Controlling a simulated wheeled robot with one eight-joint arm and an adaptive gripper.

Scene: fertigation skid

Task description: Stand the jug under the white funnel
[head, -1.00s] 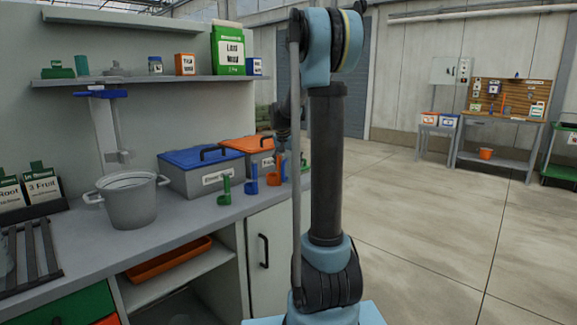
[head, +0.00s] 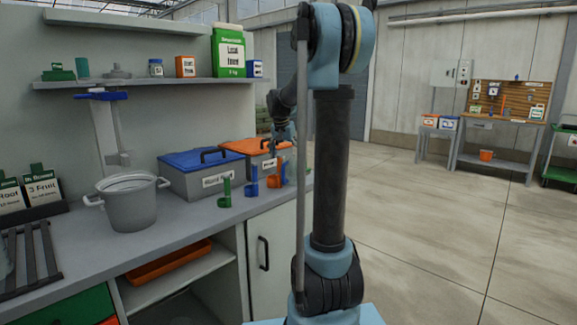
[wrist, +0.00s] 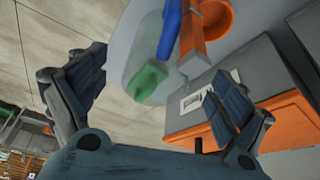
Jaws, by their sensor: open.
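My gripper (head: 283,135) is over the right end of the counter, partly behind my arm in the head view. In the wrist view its two fingers (wrist: 158,98) are wide apart. A pale, translucent vessel (wrist: 125,55), apparently the jug, shows between and beyond them, with a green part (wrist: 148,80) on it; I cannot tell whether a finger touches it. It is hidden in the head view. I cannot make out a white funnel for certain; a stand (head: 117,140) with a blue top (head: 103,95) rises behind the grey pot (head: 132,208).
Green (head: 224,193), blue (head: 252,182) and orange (head: 272,178) holders line the counter's front edge. Behind them are a blue-lidded box (head: 205,180) and an orange-lidded box (head: 250,147). A slatted rack (head: 30,258) lies left of the pot. Open floor is at right.

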